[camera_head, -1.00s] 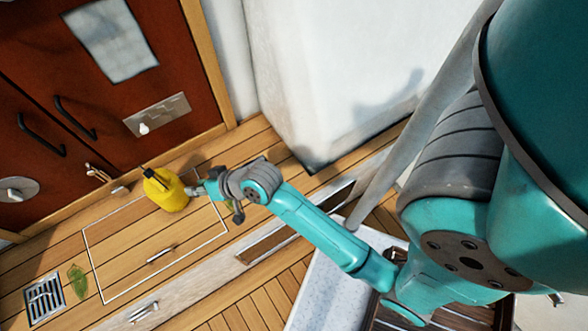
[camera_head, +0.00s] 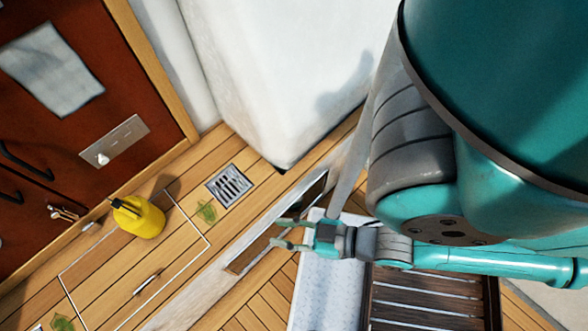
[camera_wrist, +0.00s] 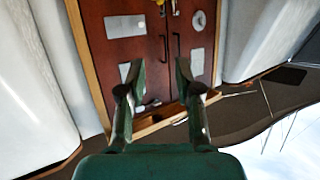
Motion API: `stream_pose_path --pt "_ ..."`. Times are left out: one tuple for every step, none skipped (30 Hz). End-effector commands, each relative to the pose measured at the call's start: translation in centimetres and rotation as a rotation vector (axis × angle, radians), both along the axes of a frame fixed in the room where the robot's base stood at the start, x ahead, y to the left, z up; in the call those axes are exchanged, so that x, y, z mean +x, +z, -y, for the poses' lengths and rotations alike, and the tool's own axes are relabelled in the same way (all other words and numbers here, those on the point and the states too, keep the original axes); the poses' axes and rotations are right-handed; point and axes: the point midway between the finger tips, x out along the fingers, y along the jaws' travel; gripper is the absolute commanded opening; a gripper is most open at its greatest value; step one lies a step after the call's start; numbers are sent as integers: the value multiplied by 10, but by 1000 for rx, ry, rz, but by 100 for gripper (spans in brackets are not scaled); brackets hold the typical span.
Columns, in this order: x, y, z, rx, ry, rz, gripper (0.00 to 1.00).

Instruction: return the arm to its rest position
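My gripper (camera_head: 280,235) is open and empty in the head view, its fingers pointing left above the white panel and the wooden bench edge. My arm stretches from it to the right. In the wrist view my gripper (camera_wrist: 157,78) shows two spread fingers with nothing between them, the cabin doors beyond. A yellow container (camera_head: 140,218) with a dark top stands on the wooden bench, left of my gripper and apart from it.
Red-brown cabin doors (camera_head: 60,130) with dark handles stand at the left. A metal drain grate (camera_head: 229,186) and a green leaf (camera_head: 206,211) lie on the bench. A white wall block (camera_head: 270,70) rises behind. A dark slatted grating (camera_head: 425,300) lies below my arm.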

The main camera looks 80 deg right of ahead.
Motion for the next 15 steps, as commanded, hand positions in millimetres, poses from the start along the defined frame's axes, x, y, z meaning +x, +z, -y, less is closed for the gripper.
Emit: stream_pose_path --pt "-8 7 -1 -14 10 6 34" --pt "-11 10 -1 -21 15 12 34" --pt "-15 14 -2 -28 21 18 34" --pt "-17 17 -2 -34 24 22 34" --pt "-19 19 -2 -38 27 26 34" --pt "-20 21 -3 -42 29 29 34" --pt "-21 21 -3 -43 31 30 34" --pt "-21 22 -3 -45 31 31 34" --pt "-21 22 -3 -45 32 32 34" --pt "-21 22 -3 -45 32 32 34" --pt "-21 22 -3 -45 32 33 34" --pt "-21 22 -3 -45 31 32 34" --pt "-21 22 -3 -45 31 32 34" --pt "-21 22 -3 -45 31 32 34" --pt "-21 22 -3 -44 31 32 34"
